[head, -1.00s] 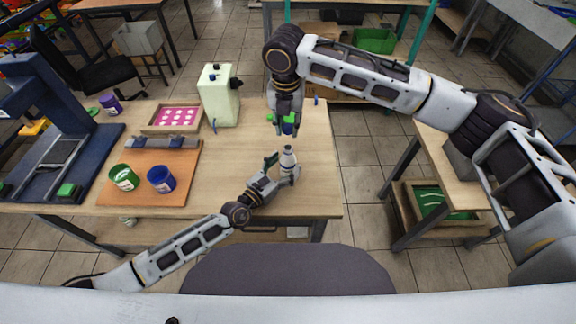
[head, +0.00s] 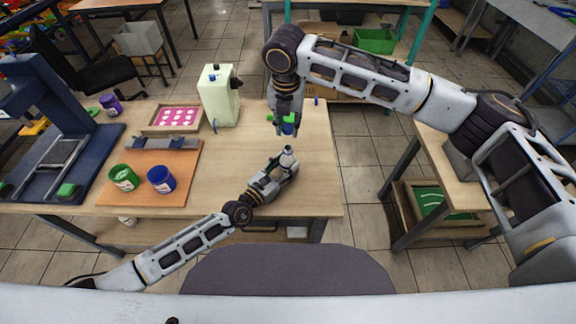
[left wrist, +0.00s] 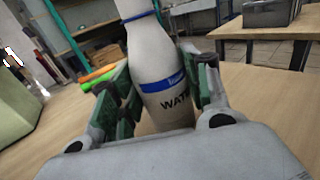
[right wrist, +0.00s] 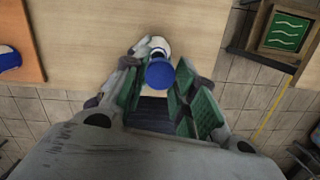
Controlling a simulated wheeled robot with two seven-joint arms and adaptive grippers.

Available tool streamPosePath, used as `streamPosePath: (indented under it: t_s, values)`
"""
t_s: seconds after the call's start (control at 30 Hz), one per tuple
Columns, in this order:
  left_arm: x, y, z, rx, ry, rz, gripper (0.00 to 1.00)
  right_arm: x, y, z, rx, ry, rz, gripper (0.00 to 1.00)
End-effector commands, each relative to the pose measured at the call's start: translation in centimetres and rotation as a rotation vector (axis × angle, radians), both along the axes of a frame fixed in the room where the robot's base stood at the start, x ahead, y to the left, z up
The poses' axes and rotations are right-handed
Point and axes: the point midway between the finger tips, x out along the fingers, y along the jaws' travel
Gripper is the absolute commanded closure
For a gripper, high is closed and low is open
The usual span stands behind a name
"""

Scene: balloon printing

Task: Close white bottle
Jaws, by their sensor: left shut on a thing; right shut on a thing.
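The white bottle (head: 288,155) stands upright on the wooden table near its right end. In the left wrist view its body (left wrist: 163,62) has a blue band and lettering. My left gripper (head: 284,168) is shut around the bottle's body, one finger on each side. My right gripper (head: 286,129) is shut on a blue cap (right wrist: 159,73), above and apart from the bottle in the head view. In the right wrist view the white bottle (right wrist: 157,46) shows just beyond the cap, which hides part of it. The bottle's mouth is not clear.
On the table (head: 235,170) are a green cup (head: 124,178) and a blue cup (head: 161,179) on an orange board (head: 140,198), a pink-patterned frame (head: 176,118) and a pale green container (head: 218,97). A dark blue press (head: 45,120) stands at left. The table's middle is clear.

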Motion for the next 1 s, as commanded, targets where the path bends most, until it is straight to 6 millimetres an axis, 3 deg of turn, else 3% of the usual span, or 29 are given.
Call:
streamPosePath:
  t_s: [0.17, 0.63, 1.0]
  values:
    - [0.0, 0.0, 0.0, 0.000, 0.000, 0.000, 0.96, 0.0, 0.0, -0.6, 0.000, 0.001, 0.000, 0.79]
    - [0.0, 0.0, 0.0, 0.000, 0.000, 0.000, 0.96, -0.1, 0.0, -4.6, 0.005, 0.002, -0.001, 0.79]
    - [0.0, 0.0, 0.0, 0.001, 0.001, 0.000, 0.96, 0.0, 0.0, -5.0, 0.004, 0.001, -0.001, 0.79]
